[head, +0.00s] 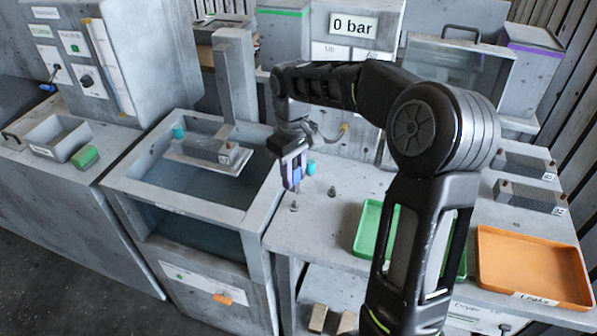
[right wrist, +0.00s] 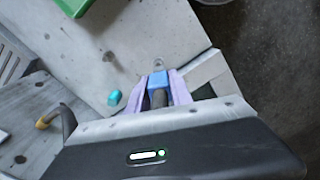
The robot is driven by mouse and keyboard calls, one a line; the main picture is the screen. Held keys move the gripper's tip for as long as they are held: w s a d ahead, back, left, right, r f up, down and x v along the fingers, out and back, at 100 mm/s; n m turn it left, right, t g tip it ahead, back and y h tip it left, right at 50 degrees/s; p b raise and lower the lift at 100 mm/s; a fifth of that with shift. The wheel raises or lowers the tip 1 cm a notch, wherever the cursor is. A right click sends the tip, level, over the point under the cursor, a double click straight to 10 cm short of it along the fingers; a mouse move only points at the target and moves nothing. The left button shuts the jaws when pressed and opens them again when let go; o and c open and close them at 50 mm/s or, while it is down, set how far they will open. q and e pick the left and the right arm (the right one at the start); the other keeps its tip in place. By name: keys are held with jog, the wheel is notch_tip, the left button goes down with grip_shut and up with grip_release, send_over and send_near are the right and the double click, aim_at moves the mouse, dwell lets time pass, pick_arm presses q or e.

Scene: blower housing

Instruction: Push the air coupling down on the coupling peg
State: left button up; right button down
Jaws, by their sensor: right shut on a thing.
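The air coupling appears to be the blue piece with a dark round body (right wrist: 158,80) between the fingers of my right gripper (right wrist: 160,92) in the right wrist view. My right gripper (head: 292,176) is shut on it and points down over the left edge of the grey bench. A small grey peg (head: 294,206) stands just below the fingertips in the head view; a peg base (right wrist: 158,63) shows just beyond the blue piece. I cannot tell whether coupling and peg touch. My left gripper is not in view.
A second grey peg (head: 332,191) and a teal cylinder (head: 310,168) stand close by on the bench. A water tank (head: 258,212) lies to the left. Green (head: 367,232) and orange (head: 540,262) trays are at right. A sign (head: 353,26) reads 0 bar.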

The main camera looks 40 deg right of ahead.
aim_at(294, 185)
jog(key=shift+d+m, duration=0.2)
jog(key=shift+m, duration=0.1)
jog(key=shift+w+f+m, duration=0.1)
jog(key=shift+w+m, duration=0.2)
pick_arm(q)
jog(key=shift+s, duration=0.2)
pick_arm(e)
jog(key=shift+s, duration=0.15)
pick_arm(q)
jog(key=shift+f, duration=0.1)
